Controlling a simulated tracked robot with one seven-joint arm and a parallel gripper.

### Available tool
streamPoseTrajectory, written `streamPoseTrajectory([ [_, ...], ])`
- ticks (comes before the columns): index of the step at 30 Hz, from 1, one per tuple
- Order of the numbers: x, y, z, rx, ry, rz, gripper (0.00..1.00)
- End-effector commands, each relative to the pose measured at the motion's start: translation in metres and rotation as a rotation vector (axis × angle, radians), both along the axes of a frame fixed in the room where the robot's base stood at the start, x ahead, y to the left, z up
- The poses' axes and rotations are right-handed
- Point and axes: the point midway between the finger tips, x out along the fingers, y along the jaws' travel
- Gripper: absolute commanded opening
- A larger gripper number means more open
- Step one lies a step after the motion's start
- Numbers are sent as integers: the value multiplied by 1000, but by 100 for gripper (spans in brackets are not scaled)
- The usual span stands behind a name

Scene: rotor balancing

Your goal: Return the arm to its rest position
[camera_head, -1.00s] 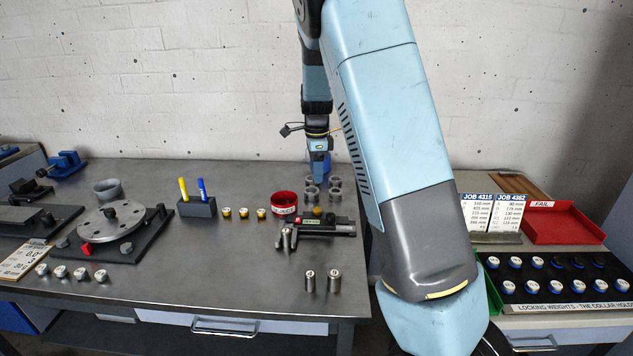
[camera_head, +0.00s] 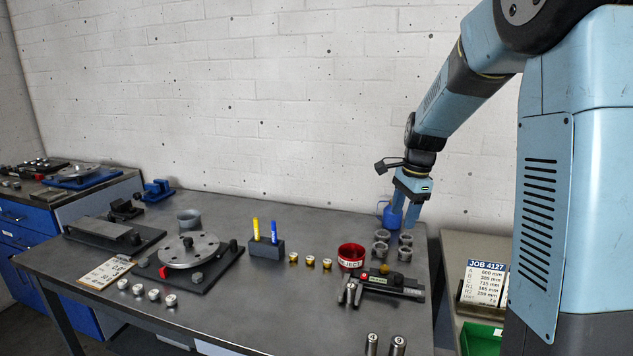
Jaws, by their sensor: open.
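My arm comes in from the right edge and reaches over the back right of the grey workbench (camera_head: 240,230). My gripper (camera_head: 406,221) points down near the bench's back right corner. It is open, and I see nothing held in it. A blue object (camera_head: 386,214) stands just left of and partly behind the fingers; I cannot tell whether they touch. Several grey rings (camera_head: 381,249) stand just in front of the gripper.
A red REJECT cup (camera_head: 351,256), a dark fixture (camera_head: 390,284), a pen block (camera_head: 266,248) and a rotor disc (camera_head: 189,250) on its stand are on the bench. Steel cylinders (camera_head: 371,344) stand at the front. A side table with a job card (camera_head: 484,283) is at right.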

Motion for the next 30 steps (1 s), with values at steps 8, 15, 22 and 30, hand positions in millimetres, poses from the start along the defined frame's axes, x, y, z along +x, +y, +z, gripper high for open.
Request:
streamPoseTrajectory([
  [8, -64, -6, 47, -2, -118, 282, 57],
  [15, -121, -8, 75, -56, -222, 530, 57],
  [22, -177, -7, 92, -148, -313, 765, 57],
  [30, -240, -6, 99, -308, -387, 1030, 57],
])
